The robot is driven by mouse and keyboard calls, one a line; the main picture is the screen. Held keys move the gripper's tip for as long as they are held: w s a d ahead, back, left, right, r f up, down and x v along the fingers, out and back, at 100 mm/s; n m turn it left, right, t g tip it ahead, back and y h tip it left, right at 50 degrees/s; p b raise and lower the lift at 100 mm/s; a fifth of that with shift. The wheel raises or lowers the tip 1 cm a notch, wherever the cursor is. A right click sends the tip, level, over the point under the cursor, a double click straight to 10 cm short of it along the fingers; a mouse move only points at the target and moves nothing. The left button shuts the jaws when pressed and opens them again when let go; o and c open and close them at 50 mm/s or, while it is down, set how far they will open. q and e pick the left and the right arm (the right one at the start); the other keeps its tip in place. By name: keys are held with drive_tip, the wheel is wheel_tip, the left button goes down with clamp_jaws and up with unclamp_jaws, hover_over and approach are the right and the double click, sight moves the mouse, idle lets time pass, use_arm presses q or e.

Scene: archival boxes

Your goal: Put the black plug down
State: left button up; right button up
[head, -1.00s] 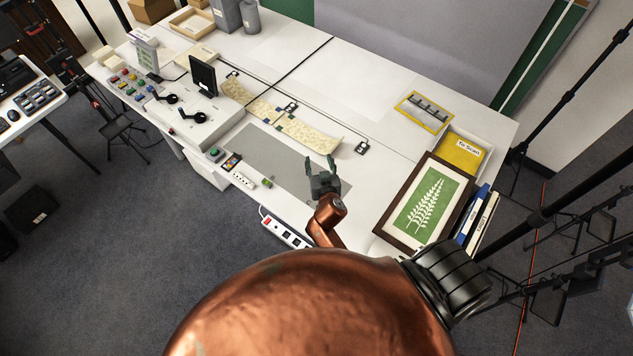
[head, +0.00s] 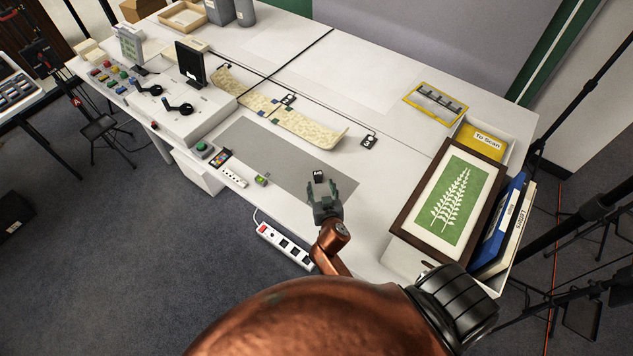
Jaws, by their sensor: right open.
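A small black block with a pale mark, which looks like the black plug (head: 319,175), is at the tips of my right gripper (head: 322,190). It seems to rest on the grey mat (head: 265,155) on the white table. The right gripper is open, with a finger to either side of the block's near end. I cannot tell whether a finger touches it. The gripper's body hides the mat's front right part. My left gripper is not in view.
A framed green fern picture (head: 455,198) and a tray with a yellow folder (head: 479,141) stand to the right. A patterned strip (head: 280,112) with small black weights lies behind the mat. A white power strip (head: 285,246) is at the table's front edge. The mat's left part is clear.

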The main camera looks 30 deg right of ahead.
sight(319, 177)
drive_tip(key=x, duration=0.8)
drive_tip(key=shift+r, duration=0.1)
drive_tip(key=shift+c, duration=0.5)
clamp_jaws()
drive_tip(key=shift+r, duration=0.1)
